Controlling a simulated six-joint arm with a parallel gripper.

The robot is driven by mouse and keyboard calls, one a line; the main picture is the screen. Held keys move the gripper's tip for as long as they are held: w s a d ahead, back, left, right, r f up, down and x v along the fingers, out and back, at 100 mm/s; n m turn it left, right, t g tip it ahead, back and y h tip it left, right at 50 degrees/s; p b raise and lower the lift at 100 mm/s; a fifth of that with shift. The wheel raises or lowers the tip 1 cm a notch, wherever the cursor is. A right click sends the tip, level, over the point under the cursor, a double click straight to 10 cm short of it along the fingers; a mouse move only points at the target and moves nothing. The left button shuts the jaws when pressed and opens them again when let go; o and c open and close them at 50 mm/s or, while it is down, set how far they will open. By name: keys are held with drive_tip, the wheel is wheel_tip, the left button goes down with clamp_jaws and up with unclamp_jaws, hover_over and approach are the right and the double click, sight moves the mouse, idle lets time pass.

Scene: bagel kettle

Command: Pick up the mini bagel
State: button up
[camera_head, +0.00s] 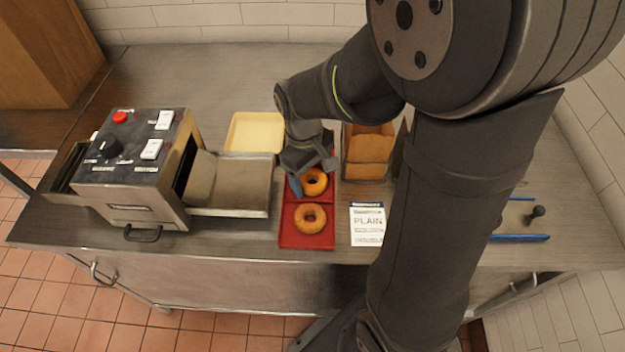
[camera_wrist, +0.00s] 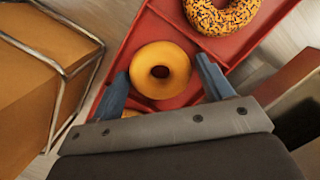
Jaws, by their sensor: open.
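A plain golden mini bagel (camera_head: 314,189) lies in the red tray (camera_head: 286,240); it also shows in the wrist view (camera_wrist: 178,72). My gripper (camera_head: 311,174) is open above the tray. In the wrist view its blue fingertips (camera_wrist: 162,72) stand on either side of the plain bagel, with gaps between them and it. A second bagel (camera_head: 310,207) lies in the front compartment; the wrist view shows it seeded (camera_wrist: 225,22). A small orange piece (camera_wrist: 130,113) shows behind the gripper's edge in the wrist view, mostly hidden.
A wire-framed brown box (camera_head: 368,147) stands close to the tray's right. A toaster-like machine (camera_head: 130,165) with a metal chute is on the left. A pale yellow tray (camera_head: 254,132) lies behind the chute. A "PLAIN" card (camera_head: 367,226) lies right of the tray.

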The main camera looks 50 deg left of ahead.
drive_tip(key=shift+c, duration=0.2)
drive_tip(key=c, duration=0.7)
drive_tip(key=shift+r, duration=0.1)
wheel_tip(320, 180, up, 10)
drive_tip(key=shift+f, duration=0.1)
